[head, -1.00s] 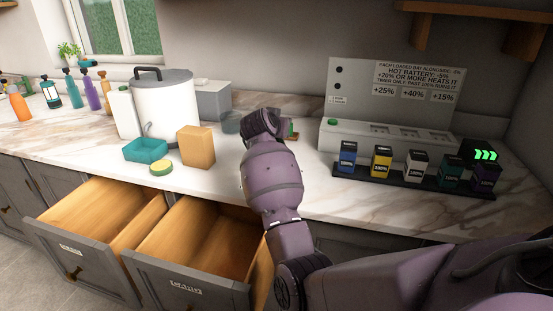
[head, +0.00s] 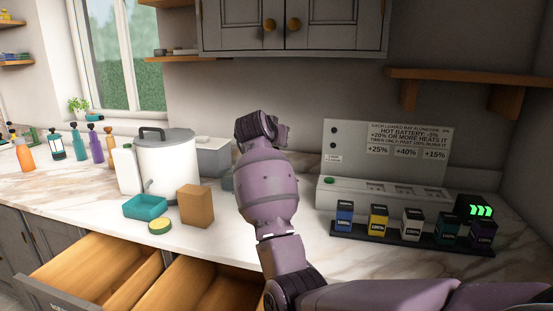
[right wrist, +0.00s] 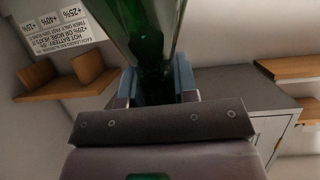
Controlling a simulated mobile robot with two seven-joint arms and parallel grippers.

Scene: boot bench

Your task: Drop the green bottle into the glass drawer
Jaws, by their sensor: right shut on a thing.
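In the right wrist view, my right gripper (right wrist: 157,85) is shut on the green bottle (right wrist: 152,30), whose glass runs up out of the picture. In the head view my right arm rises in front of the counter and hides the gripper and bottle. Two drawers stand open at the lower left, the left drawer (head: 95,275) and the right drawer (head: 215,292). Both show bare wooden insides where visible. Their front labels are cut off or unreadable now, so I cannot tell which is the glass drawer. My left gripper is not in view.
Several bottles line the far left. A rack of batteries (head: 410,242) and a charger panel (head: 388,155) stand right. A wall cabinet (head: 290,28) hangs above.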

